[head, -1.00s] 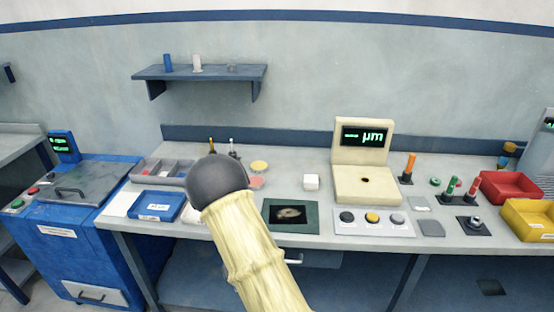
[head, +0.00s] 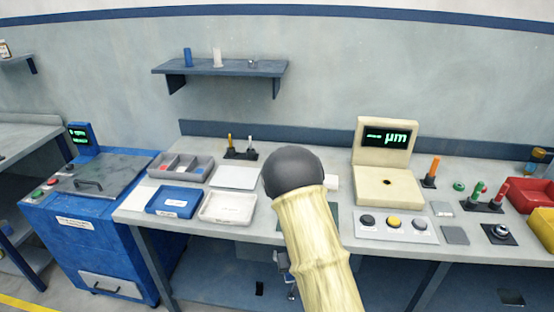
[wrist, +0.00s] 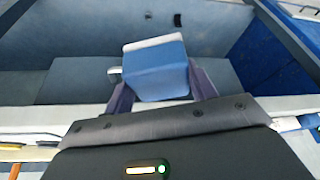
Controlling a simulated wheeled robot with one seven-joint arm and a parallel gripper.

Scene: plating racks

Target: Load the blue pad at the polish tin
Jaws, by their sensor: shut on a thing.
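In the wrist view, my gripper (wrist: 160,92) is shut on the blue pad (wrist: 157,72), a blocky blue piece with a white strip along its top edge. A dark finger stands on each side of it. In the head view, my arm covers the middle of the bench, and I cannot make out the gripper or the pad there. I cannot identify the polish tin in either current view; part of the bench behind my arm is hidden.
On the bench stand a divided grey tray (head: 184,172), a blue bin (head: 174,201), a white tray (head: 228,208) and a cream gauge (head: 387,185) with a button panel (head: 396,230). Red (head: 527,192) and yellow bins are at right. A blue machine (head: 95,225) stands left.

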